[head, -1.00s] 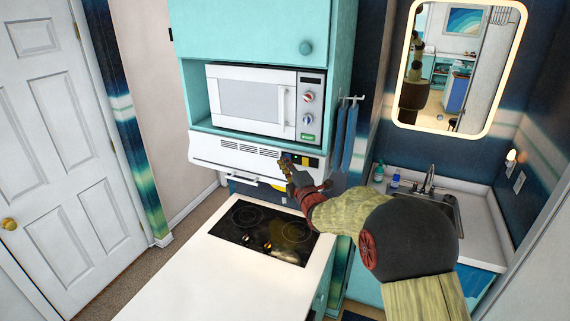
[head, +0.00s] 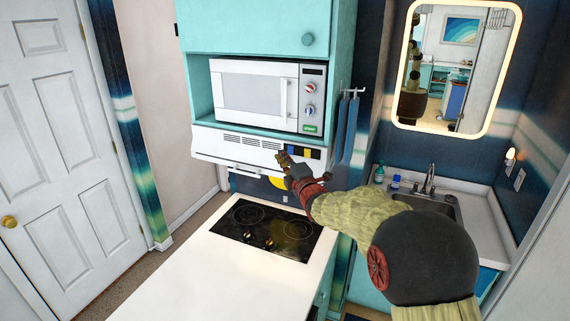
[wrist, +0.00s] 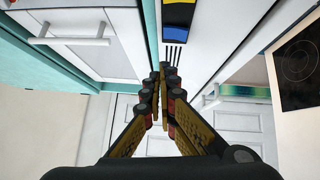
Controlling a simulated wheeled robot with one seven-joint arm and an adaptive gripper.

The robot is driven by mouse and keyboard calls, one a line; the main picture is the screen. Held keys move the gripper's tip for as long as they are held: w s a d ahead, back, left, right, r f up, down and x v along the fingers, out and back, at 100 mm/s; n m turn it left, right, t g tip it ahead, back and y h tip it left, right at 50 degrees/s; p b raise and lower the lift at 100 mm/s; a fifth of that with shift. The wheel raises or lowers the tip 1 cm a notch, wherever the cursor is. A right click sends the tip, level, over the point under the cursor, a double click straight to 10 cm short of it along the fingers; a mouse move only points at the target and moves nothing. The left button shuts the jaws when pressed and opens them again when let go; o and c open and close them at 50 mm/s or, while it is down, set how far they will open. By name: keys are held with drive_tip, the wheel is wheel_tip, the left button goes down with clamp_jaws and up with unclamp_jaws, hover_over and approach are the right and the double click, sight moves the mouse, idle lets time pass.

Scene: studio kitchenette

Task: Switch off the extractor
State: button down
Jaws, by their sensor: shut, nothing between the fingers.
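The extractor (head: 232,147) is a white hood under the microwave, with slotted vents and a front handle. Its dark control panel (head: 315,153) sits at the right end of its front and has a blue and a yellow patch. My gripper (head: 283,157) is shut and empty, at the left end of the panel. In the wrist view the shut fingertips (wrist: 161,70) point toward the hood's vents, and the panel (wrist: 178,14) with yellow and blue lies beyond them. I cannot tell whether the fingertips touch the hood. The panel's left end is partly hidden in the head view.
The microwave (head: 262,92) is just above the hood in a turquoise cabinet (head: 250,28). A black hob (head: 265,232) is set in the white counter (head: 195,268) below. Blue towels (head: 347,130) hang close to the right of the panel. The sink (head: 432,200) is farther right.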

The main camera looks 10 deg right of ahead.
drive_tip(key=s+d+b, duration=0.1)
drive_tip(key=s+d, duration=0.1)
drive_tip(key=s, duration=0.7)
drive_tip(key=shift+s+r, duration=0.2)
drive_tip(key=shift+r, duration=0.15)
drive_tip(key=shift+a, duration=0.1)
